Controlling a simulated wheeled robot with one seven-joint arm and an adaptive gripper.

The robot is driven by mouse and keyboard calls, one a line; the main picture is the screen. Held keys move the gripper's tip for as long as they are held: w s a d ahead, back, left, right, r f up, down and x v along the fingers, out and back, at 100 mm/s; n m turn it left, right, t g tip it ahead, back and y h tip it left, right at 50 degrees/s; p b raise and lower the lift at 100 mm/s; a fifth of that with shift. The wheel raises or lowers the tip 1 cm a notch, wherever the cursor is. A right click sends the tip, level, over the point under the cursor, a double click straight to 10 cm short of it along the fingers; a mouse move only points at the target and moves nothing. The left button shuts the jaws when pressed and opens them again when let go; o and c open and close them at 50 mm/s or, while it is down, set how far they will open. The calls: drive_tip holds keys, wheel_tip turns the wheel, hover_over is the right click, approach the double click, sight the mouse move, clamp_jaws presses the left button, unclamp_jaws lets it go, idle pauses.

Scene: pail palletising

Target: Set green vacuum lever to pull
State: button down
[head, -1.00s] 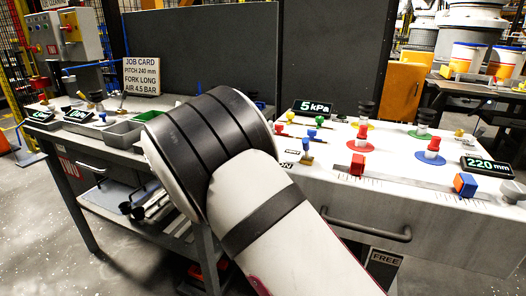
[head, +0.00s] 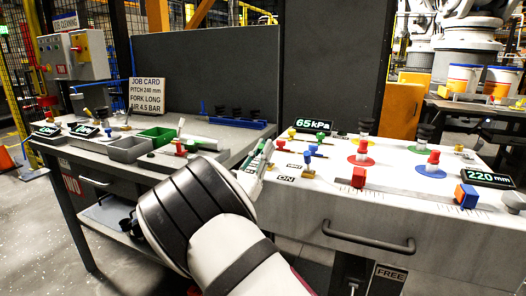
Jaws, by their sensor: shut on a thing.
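A slanted light-grey piece with a green bar-like part (head: 257,150) shows in the head view, just past my arm at the left edge of the white-topped bench (head: 340,194). The green part looks like the green lever, but its lower end and its exact setting cannot be made out. The display (head: 312,125) behind it reads 65 kPa. Small green (head: 320,137), yellow (head: 291,132), red (head: 280,144) and blue (head: 313,148) knobs stand to its right.
A brass-coloured switch (head: 308,165) with small labels stands right of the green part. Red (head: 359,177) and blue-orange (head: 466,195) blocks sit along a scale near a 220 mm display (head: 488,177). Left, a grey bench holds trays (head: 127,149) and a job card (head: 149,97).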

drive_tip(key=c, duration=1.6)
unclamp_jaws()
drive_tip(key=v, duration=1.2)
drive_tip(key=shift+f, duration=0.15)
drive_tip(key=shift+a, duration=0.1)
